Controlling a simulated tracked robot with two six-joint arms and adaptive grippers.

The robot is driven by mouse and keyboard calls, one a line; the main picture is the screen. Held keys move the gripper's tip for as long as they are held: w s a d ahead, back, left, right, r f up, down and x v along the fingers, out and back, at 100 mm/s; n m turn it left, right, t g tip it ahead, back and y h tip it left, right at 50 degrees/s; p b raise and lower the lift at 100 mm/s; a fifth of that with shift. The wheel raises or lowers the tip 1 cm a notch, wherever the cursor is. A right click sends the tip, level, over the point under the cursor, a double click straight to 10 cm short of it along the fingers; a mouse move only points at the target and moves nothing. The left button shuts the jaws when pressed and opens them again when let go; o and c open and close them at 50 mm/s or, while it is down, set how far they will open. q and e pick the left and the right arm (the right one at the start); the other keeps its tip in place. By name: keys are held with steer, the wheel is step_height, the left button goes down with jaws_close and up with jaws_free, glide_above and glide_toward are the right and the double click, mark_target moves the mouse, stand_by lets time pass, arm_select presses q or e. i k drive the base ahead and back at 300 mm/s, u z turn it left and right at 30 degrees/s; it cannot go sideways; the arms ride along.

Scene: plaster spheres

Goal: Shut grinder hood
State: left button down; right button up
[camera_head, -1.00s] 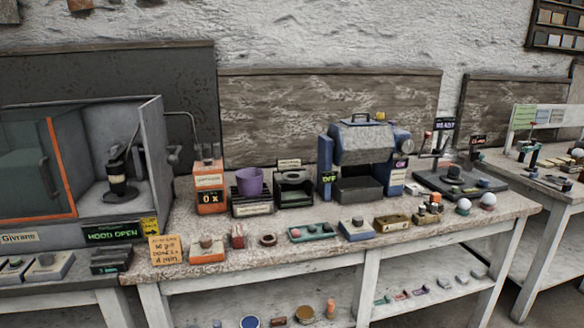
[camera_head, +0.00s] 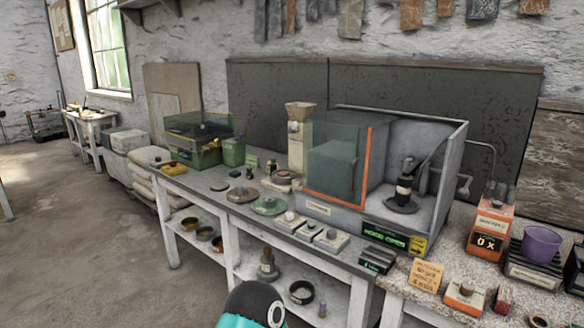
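The grinder hood (camera_head: 452,140) is a grey box on the bench, right of the middle in the head view. Its glass panel with an orange edge (camera_head: 367,165) stands at the left part, and the right part of the front is open. Inside the open part stands a black grinder (camera_head: 404,188) with a lever arm. A lit sign (camera_head: 385,238) below the opening reads "HOOD OPEN". A dark and teal rounded part of my arm shows at the bottom edge. Neither of my grippers is in view.
Switch boxes (camera_head: 331,240) line the bench front. A green glass-topped case (camera_head: 198,140) stands at the left end. The floor (camera_head: 90,240) at left is clear.

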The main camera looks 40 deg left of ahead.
mark_target(361, 119)
steer(key=u, duration=1.15)
steer(key=k, duration=0.55)
steer(key=u, duration=0.35)
steer(key=i, duration=1)
steer(key=u, duration=0.6)
steer(key=i, duration=1.05)
steer(key=z, duration=0.5)
